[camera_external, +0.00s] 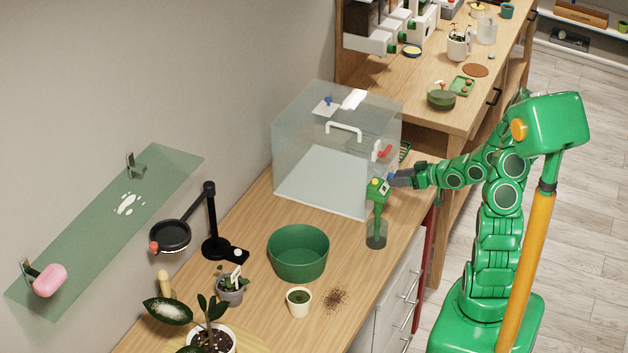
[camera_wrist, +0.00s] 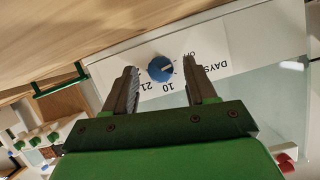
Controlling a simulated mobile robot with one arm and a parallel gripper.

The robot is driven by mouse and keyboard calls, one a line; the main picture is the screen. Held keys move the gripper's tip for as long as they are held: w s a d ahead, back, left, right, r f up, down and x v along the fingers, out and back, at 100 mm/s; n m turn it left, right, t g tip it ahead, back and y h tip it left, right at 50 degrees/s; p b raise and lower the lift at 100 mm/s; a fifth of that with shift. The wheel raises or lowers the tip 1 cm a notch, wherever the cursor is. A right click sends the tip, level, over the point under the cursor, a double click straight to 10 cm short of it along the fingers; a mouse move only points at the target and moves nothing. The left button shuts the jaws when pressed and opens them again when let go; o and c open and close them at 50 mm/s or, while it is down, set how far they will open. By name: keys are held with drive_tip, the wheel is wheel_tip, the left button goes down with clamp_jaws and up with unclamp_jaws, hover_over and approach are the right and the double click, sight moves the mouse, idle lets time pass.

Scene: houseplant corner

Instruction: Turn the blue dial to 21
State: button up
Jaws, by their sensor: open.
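The blue dial (camera_wrist: 160,69) shows in the wrist view on a white panel. The upside-down marks OFF, 10 and 21 and the word DAYS are printed around it. A pale mark on the dial points right, roughly towards the OFF side; its exact setting is hard to read. My gripper (camera_wrist: 159,72) is open, with one finger on each side of the dial; I cannot tell whether they touch it.
A green and yellow device (camera_external: 378,190) on a stem stands in a glass close by my gripper. A red handle (camera_external: 384,152) is just above. A green bowl (camera_external: 298,253) and pots stand further along the wooden counter. A second table (camera_external: 420,122) is behind.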

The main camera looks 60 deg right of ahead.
drive_tip(key=shift+w, duration=0.25)
drive_tip(key=shift+f, duration=0.1)
drive_tip(key=c, duration=1)
drive_tip(key=shift+c, duration=0.2)
drive_tip(key=m+y, duration=0.3)
drive_tip(key=m, duration=0.1)
drive_tip(key=shift+d+f, duration=0.1)
drive_tip(key=shift+d, duration=0.15)
drive_tip(key=m+t+y, duration=0.1)
drive_tip(key=m, duration=0.1)
drive_tip(key=shift+f+m, duration=0.15)
drive_tip(key=shift+m, duration=0.25)
drive_tip(key=shift+d+m+t+y, duration=0.15)
drive_tip(key=shift+m+t+y, duration=0.15)
drive_tip(key=shift+m+y, duration=0.45)
drive_tip(key=shift+m, duration=0.35)
